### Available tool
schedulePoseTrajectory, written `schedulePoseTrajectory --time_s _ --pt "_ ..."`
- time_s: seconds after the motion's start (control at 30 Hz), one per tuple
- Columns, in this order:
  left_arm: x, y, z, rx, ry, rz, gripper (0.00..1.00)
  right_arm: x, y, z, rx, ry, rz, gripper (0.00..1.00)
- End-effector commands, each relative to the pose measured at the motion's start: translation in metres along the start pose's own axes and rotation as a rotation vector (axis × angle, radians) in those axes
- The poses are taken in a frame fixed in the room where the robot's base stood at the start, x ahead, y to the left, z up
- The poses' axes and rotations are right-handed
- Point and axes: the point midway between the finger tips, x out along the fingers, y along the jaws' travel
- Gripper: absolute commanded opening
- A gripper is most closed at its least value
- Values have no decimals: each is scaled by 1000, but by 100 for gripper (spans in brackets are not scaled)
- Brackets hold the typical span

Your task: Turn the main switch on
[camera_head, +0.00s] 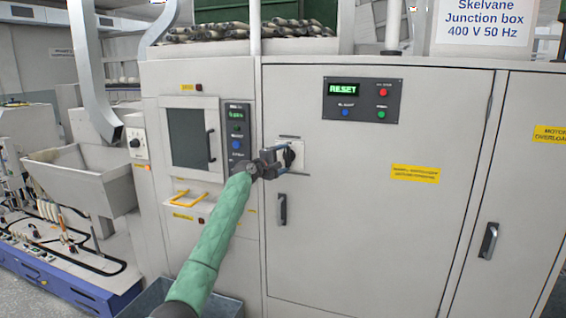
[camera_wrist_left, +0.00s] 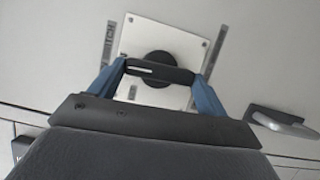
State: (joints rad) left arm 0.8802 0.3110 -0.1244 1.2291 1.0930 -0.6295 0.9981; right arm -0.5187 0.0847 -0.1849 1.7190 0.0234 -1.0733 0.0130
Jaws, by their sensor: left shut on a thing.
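The main switch (camera_head: 291,154) is a black rotary knob on a pale square plate on the cabinet's front. In the left wrist view the round black knob (camera_wrist_left: 152,62) sits on its white plate (camera_wrist_left: 187,45), with a partly hidden label beside it. My left gripper (camera_head: 284,157) reaches in from the left on a green-sleeved arm and is at the switch. In the wrist view its fingers (camera_wrist_left: 158,72) are shut on the knob's handle, which lies crosswise in the picture. The fingers hide part of the knob. My right gripper is not in view.
A cabinet door handle (camera_head: 282,209) is just below the switch; it also shows in the wrist view (camera_wrist_left: 283,122). A display panel (camera_head: 361,101) reads what looks like "RESET". A button panel (camera_head: 237,140) and windowed door (camera_head: 189,138) are left. Another door handle (camera_head: 489,240) is right.

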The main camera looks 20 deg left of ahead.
Motion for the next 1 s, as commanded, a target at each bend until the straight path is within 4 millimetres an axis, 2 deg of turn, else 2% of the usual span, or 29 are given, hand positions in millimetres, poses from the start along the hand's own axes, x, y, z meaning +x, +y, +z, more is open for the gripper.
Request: schedulePoseTrajectory --time_s 0.3,0.73,0.77,0.83,0.87,1.0 --pt "0 -1 1 73 -1 -32 54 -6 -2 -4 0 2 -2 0" --pt "0 -1 1 79 -2 -35 54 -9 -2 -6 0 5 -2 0" --pt "0 -1 1 79 -2 -35 80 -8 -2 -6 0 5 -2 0" --pt "0 -1 1 79 -2 -35 94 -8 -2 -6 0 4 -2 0" --pt "0 -1 1 79 -2 -35 98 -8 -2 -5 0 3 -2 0" --pt "0 0 1 79 -1 -34 98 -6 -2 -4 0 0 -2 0"
